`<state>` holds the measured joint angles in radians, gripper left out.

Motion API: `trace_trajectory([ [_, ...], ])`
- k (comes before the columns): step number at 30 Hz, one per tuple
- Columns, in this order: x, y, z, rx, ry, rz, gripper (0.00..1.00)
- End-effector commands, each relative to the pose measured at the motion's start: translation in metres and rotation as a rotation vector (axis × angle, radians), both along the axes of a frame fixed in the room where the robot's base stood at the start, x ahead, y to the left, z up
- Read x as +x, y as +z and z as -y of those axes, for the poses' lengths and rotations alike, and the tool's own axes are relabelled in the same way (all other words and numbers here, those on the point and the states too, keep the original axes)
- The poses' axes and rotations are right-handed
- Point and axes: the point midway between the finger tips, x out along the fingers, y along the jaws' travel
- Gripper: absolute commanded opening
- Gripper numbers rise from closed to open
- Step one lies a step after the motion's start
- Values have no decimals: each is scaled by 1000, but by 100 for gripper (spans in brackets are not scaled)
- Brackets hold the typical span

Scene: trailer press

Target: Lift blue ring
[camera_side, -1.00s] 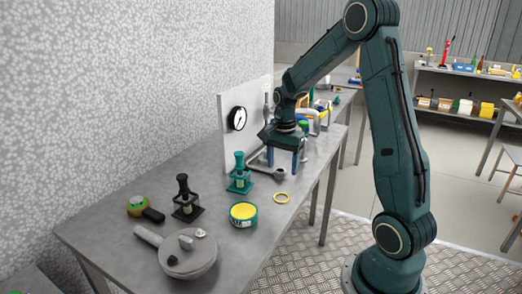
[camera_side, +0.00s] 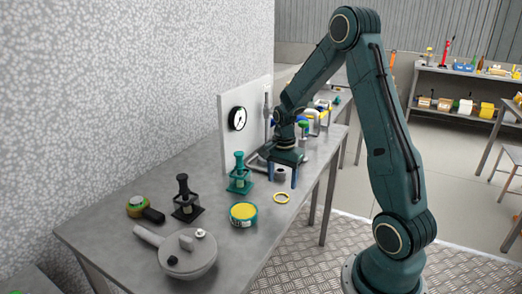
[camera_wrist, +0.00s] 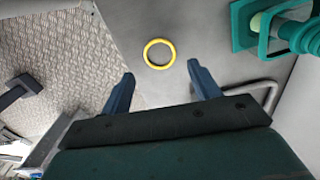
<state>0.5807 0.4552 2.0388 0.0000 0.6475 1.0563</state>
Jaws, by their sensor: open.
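No blue ring shows in either view. A yellow ring (camera_side: 282,203) lies flat on the grey bench near its right edge. It also shows in the wrist view (camera_wrist: 146,55), just beyond and between the fingertips. My gripper (camera_side: 282,176) is above the bench behind the ring, pointing down. In the wrist view its two blue fingers (camera_wrist: 160,74) are wide apart with nothing held between them. The ring is not touched by the fingers. A grey cylinder (camera_side: 281,174) shows between the fingers in the side view; its exact depth is hard to tell.
A teal press (camera_side: 239,176) stands left of my gripper. A teal and yellow tin (camera_side: 243,213) sits left of the ring. A black press (camera_side: 185,200) and a grey round device (camera_side: 187,258) stand farther left. A gauge panel (camera_side: 228,148) stands upright behind.

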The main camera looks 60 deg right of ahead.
Motion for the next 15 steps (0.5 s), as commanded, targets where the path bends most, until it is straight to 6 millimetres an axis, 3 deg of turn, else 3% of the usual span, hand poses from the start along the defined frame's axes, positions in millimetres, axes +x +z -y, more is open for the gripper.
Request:
trace_trajectory([
  [15,0,-47,0,1,0,-1,62],
])
